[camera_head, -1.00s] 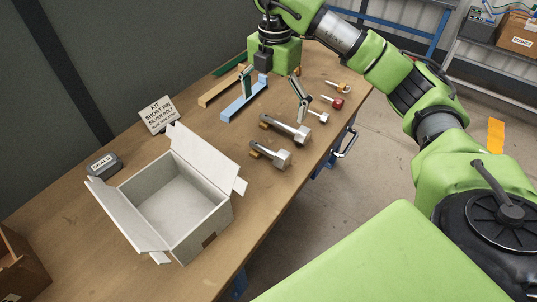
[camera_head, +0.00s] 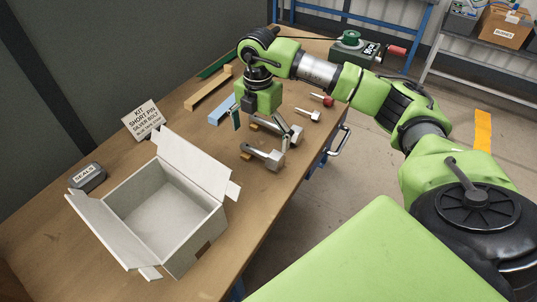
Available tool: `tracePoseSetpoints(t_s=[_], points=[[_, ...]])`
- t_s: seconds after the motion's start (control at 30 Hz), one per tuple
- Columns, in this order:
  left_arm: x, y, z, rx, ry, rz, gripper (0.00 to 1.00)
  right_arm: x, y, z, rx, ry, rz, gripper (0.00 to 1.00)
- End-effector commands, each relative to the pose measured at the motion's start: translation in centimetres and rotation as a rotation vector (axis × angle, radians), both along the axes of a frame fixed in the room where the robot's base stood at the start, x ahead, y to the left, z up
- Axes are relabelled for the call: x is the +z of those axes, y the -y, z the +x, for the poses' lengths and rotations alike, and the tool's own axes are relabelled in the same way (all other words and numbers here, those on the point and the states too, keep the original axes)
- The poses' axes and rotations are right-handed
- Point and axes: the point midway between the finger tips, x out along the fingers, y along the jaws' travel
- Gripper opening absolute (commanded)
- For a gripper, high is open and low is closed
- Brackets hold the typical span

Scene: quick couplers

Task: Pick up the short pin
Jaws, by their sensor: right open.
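My left gripper is out of view.
An open white box (camera_head: 206,220) stands near, with a kit card (camera_head: 142,120) behind it and a grey seals case (camera_head: 87,177) left. Small silver (camera_head: 309,114) and red-headed (camera_head: 325,99) pins lie farther right. Blue (camera_head: 221,108) and wooden (camera_head: 208,91) bars lie beyond.

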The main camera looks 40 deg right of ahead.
Motion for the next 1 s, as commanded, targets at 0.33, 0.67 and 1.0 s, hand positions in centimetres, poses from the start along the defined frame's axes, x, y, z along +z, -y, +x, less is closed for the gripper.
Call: tracePoseSetpoints(t_s=[0.33, 0.67, 1.0], points=[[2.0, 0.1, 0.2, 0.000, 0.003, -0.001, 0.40, -4.4, 0.1, 0.1, -0.001, -0.004, -0.001, 1.00], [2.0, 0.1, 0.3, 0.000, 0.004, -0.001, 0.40, -5.2, 0.0, 0.2, 0.000, 0.000, 0.000, 0.97], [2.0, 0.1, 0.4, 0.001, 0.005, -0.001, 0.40, -5.5, 0.0, 0.0, 0.001, -0.009, -0.002, 0.17]])
